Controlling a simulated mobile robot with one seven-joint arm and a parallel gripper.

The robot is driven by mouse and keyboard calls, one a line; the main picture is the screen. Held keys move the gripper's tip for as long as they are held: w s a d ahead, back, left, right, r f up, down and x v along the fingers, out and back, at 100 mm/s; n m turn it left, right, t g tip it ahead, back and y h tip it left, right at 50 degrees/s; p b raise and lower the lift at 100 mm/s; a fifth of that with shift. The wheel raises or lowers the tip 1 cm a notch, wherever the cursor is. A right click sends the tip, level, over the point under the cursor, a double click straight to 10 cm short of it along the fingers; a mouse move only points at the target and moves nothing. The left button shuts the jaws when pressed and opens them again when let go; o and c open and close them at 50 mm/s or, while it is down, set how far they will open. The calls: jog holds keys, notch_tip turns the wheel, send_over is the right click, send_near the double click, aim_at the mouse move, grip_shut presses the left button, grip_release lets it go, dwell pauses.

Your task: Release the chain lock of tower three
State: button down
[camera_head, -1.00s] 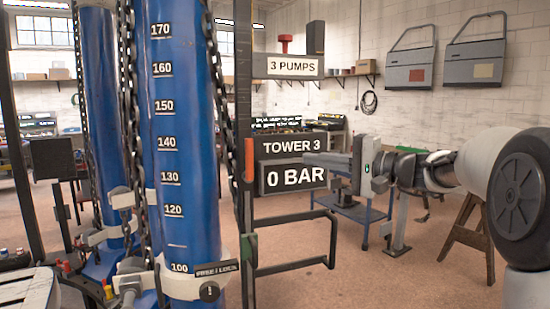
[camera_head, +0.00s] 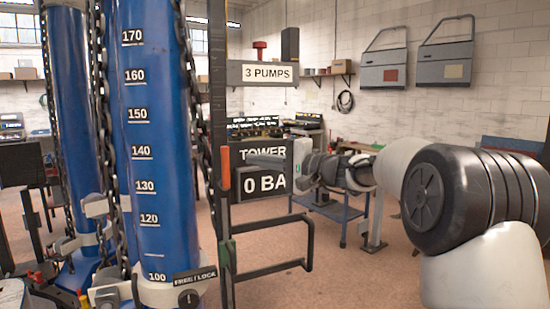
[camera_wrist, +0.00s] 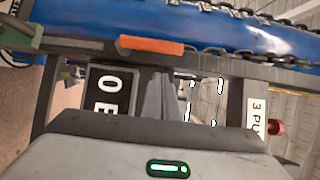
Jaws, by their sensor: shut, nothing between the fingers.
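The blue tower (camera_head: 145,200) with scale numbers stands left of centre. Tower 3's sign (camera_head: 264,181) reads 0 BAR and is partly covered by my gripper (camera_head: 252,160). A FREE/LOCK plate (camera_head: 194,276) sits at the tower's foot above a dark round knob (camera_head: 188,298); I cannot tell its setting. A dark chain (camera_head: 194,100) hangs along the tower's right side. My gripper is shut and empty, right of the tower and well above the plate. The wrist view shows its fingers (camera_wrist: 165,98), the orange handle (camera_wrist: 150,46) and the chain (camera_wrist: 225,53); the plate is not seen there.
The dark upright post carries an orange handle (camera_head: 223,165) and a green part (camera_head: 227,253) beside the tower. A dark bar frame (camera_head: 308,243) juts right from it. A 3 PUMPS board (camera_head: 269,73) is above.

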aim_at(225, 158)
jog(key=shift+s+a, duration=0.2)
jog(key=shift+a, duration=0.75)
jog(key=shift+s+a, duration=0.2)
jog(key=shift+a, duration=0.75)
jog(key=shift+s+a, duration=0.1)
jog(key=shift+a, duration=0.05)
jog(key=shift+a+r+n, duration=0.15)
jog(key=shift+n, duration=0.25)
jog(key=shift+s+a+h, duration=0.1)
jog(key=shift+h, duration=0.2)
jog(key=shift+s+a+r+n+g+h+b, duration=0.2)
jog(key=shift+a+n+h+b, duration=0.1)
jog(key=shift+a+n+b, duration=0.15)
jog(key=shift+s+a+r+n+g+h+b, duration=0.1)
jog(key=shift+s+a+n+g+h+b, duration=0.1)
jog(key=shift+a+n+h+b, duration=0.2)
jog(key=shift+s+a+r+n+h, duration=0.1)
jog(key=shift+s+a+n+h, duration=0.1)
jog(key=shift+a+n+h, duration=0.25)
jog(key=shift+s+a+n+h, duration=0.15)
jog(key=shift+a+n+h, duration=0.1)
jog(key=shift+a+n, duration=0.3)
jog(key=a+n+h, duration=0.1)
jog(key=s+a+f+n+h, duration=0.1)
jog(key=a, duration=0.1)
jog(key=shift+s+f+h, duration=0.1)
jog(key=shift+f+h, duration=0.05)
jog(key=shift+h, duration=0.15)
